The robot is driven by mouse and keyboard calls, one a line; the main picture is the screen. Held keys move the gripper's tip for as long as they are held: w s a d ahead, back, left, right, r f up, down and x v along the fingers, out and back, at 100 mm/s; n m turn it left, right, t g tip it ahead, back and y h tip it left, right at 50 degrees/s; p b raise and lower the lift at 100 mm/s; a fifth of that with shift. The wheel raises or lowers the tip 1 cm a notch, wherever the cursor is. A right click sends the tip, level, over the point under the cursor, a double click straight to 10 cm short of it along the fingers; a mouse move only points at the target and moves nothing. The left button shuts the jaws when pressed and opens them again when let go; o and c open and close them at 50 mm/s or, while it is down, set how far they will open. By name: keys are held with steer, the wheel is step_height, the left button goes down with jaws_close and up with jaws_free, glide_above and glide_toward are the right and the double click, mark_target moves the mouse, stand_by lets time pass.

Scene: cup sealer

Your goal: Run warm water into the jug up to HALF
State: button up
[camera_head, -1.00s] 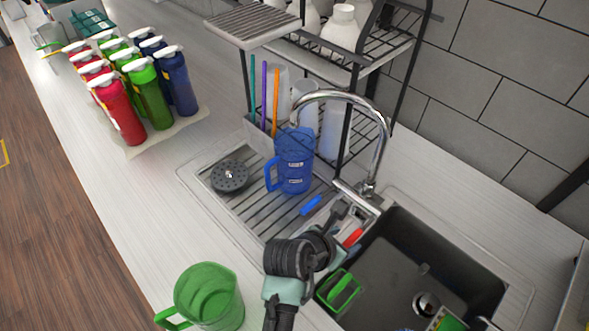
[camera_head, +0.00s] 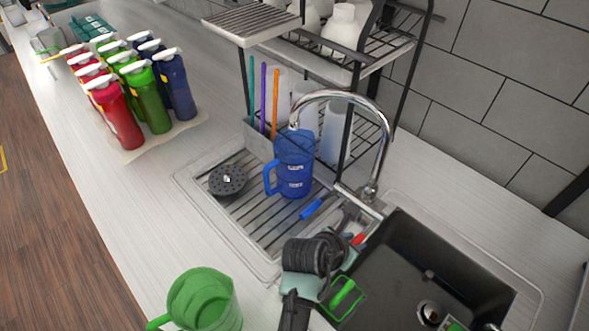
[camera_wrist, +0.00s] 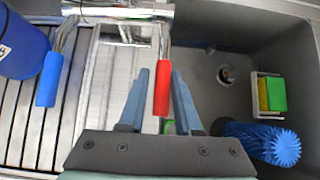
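The blue jug (camera_head: 293,175) stands upright on the ribbed drainboard, under the spout of the chrome tap (camera_head: 383,140); part of it also shows in the wrist view (camera_wrist: 20,45). I see no stream, and the level inside cannot be made out. The tap has a blue-handled lever (camera_wrist: 48,80) on the left and a red-handled lever (camera_wrist: 162,90) on the right. My gripper (camera_wrist: 158,77) is open, one finger on each side of the red handle. Gaps show beside the handle; contact cannot be told. In the head view my gripper (camera_head: 350,215) hides part of the red handle.
The dark sink (camera_head: 455,255) lies to the right, with a green-handled item (camera_head: 343,298), sponges and a blue brush (camera_wrist: 265,143). A green jug (camera_head: 203,300) stands on the front counter. A rack (camera_head: 350,60) stands behind the drainboard. Bottles (camera_head: 120,115) are at left.

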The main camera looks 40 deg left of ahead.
jaws_close()
steer(key=shift+a+r, duration=0.1)
steer(key=shift+r, duration=0.15)
